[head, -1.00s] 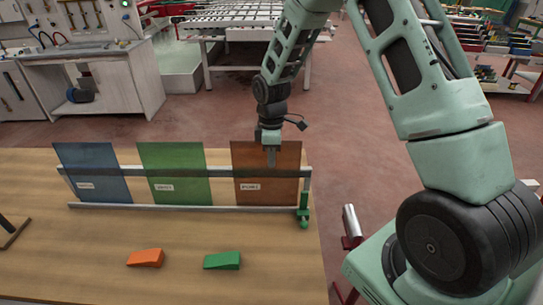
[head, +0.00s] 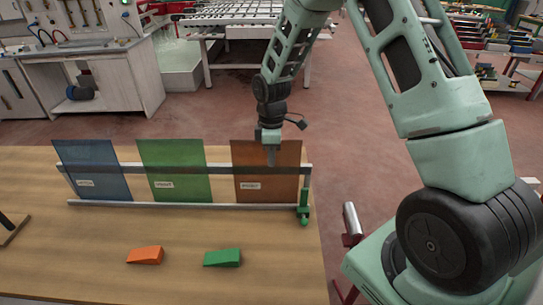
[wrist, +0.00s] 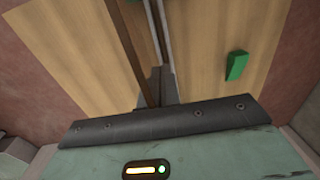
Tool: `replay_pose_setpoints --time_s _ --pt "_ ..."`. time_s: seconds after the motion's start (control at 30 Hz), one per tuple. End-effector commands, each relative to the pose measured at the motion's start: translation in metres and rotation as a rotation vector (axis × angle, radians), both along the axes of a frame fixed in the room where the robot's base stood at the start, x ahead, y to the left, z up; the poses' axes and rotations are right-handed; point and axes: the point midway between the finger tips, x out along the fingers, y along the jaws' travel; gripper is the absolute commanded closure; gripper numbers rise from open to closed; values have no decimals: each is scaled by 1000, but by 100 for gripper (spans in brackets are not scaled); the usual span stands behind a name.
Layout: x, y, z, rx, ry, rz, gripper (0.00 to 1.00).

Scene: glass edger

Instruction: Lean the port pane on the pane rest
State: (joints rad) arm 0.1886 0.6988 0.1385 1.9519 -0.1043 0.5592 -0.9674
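A brown-orange pane (head: 285,172) stands at the right end of a metal rail rack (head: 225,205), with blue (head: 92,165) and green (head: 170,165) panes to its left. Each has a small white label, too small to read surely, so I cannot confirm which is the port pane. My gripper (head: 271,157) points down at the brown pane's upper part, its fingers overlapping the pane. In the wrist view the brown pane (wrist: 133,55) is nearly edge-on, beside the dark fingers (wrist: 158,88). Whether they grip it is unclear. No pane rest is clearly identifiable.
Orange (head: 145,255) and green (head: 223,258) wedges lie on the wooden table (head: 90,275) in front of the rack. A dark stand (head: 12,228) is cut off at the left edge. A green clamp-like part (head: 304,205) is at the rack's right end. The front tabletop is mostly clear.

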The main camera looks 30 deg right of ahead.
Motion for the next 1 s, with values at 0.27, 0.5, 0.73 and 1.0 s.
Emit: replay_pose_setpoints --time_s 0.27,0.5,0.73,1.0 --pt "0 0 -4 0 -1 0 100" --pt "0 0 -4 0 -1 0 70" --pt "0 0 -5 0 0 0 70" --pt "2 -1 10 0 -4 0 70"
